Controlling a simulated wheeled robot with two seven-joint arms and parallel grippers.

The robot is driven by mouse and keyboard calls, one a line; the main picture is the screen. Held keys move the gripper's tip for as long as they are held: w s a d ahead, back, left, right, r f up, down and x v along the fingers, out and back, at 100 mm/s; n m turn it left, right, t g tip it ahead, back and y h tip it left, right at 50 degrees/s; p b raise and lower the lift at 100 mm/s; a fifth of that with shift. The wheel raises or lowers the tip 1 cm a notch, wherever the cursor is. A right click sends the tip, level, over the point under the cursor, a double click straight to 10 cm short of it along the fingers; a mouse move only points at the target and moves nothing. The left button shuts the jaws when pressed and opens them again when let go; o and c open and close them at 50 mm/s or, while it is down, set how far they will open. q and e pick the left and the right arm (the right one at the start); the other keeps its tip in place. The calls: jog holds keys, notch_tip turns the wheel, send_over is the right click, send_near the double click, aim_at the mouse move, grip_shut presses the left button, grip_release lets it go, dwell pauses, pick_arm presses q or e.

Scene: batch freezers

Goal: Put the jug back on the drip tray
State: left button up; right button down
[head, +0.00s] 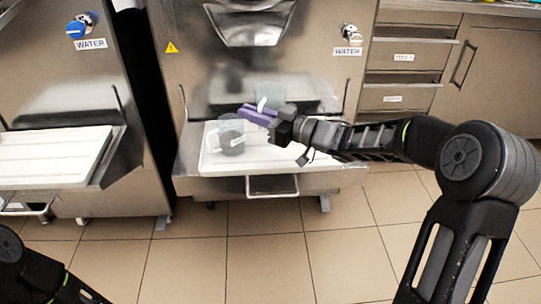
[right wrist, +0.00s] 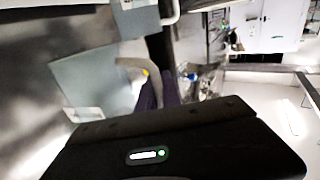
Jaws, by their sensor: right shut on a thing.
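A translucent grey-green jug (head: 268,91) with a pale handle shows just behind the purple fingers of my right gripper (head: 258,112). The gripper is shut on this jug's handle. In the right wrist view the held jug (right wrist: 92,78) is left of the fingers, its handle (right wrist: 138,75) against them. Its base is hidden in the head view, so I cannot tell whether it touches anything. The white drip tray (head: 285,155) lies below, in front of the middle freezer. Another translucent jug (head: 230,134) stands on the tray's left part. My left gripper is out of view.
The middle freezer's steel front (head: 190,75) rises behind the tray, with a spout (head: 250,25) above. A second freezer with its own white tray (head: 55,155) stands at left. Drawers (head: 405,75) are at right. The tray's middle and right look clear; the tiled floor is free.

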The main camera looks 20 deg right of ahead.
jog(key=shift+f+b, duration=1.05)
jog(key=shift+f, duration=1.4)
jog(key=shift+f, duration=0.1)
notch_tip(320, 180, down, 5)
jog(key=shift+r+b, duration=0.1)
jog(key=shift+b, duration=1.05)
jog(key=c, duration=1.5)
grip_release()
jog(key=shift+f, duration=0.2)
jog(key=shift+r, duration=0.1)
